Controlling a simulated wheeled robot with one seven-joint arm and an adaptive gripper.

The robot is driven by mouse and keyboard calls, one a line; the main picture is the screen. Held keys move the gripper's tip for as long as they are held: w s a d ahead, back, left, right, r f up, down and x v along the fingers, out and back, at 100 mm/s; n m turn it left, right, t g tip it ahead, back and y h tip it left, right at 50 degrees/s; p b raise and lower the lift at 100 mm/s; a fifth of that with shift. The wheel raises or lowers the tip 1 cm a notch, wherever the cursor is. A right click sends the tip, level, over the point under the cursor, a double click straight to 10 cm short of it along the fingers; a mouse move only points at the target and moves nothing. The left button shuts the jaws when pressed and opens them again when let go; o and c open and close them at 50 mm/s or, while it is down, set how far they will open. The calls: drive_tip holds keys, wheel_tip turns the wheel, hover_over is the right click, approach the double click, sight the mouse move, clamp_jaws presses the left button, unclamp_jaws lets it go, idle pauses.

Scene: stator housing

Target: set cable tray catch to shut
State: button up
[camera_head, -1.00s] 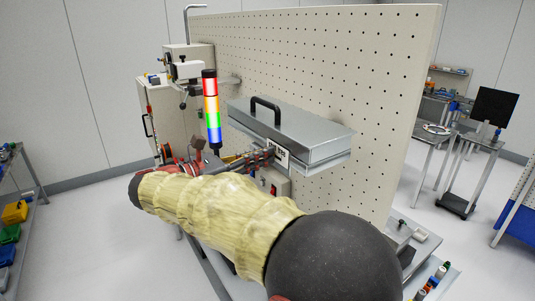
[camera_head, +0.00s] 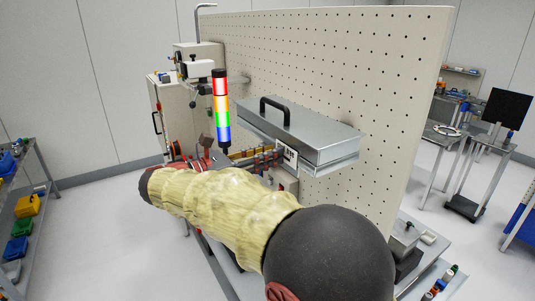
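The cable tray (camera_head: 325,138) is a long grey metal box on the pegboard, with a black handle (camera_head: 277,106) on its lid. The lid looks down, with a light band along its lower edge. A small black-and-white label (camera_head: 287,157) is on its near end. I cannot make out the catch or its position. My arm, in a pale yellow sleeve, crosses in front and below the tray. My gripper is small and partly hidden around the far end of the sleeve, left of the tray (camera_head: 203,163); its fingers cannot be made out.
A lit signal tower (camera_head: 221,110) in red, orange, green and blue stands left of the tray. The pegboard (camera_head: 390,75) rises behind. A row of small parts (camera_head: 252,157) lies under the tray's left end. Shelves with coloured bins (camera_head: 27,206) are at far left.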

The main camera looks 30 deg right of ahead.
drive_tip(key=a, duration=1.2)
drive_tip(key=shift+s, duration=0.2)
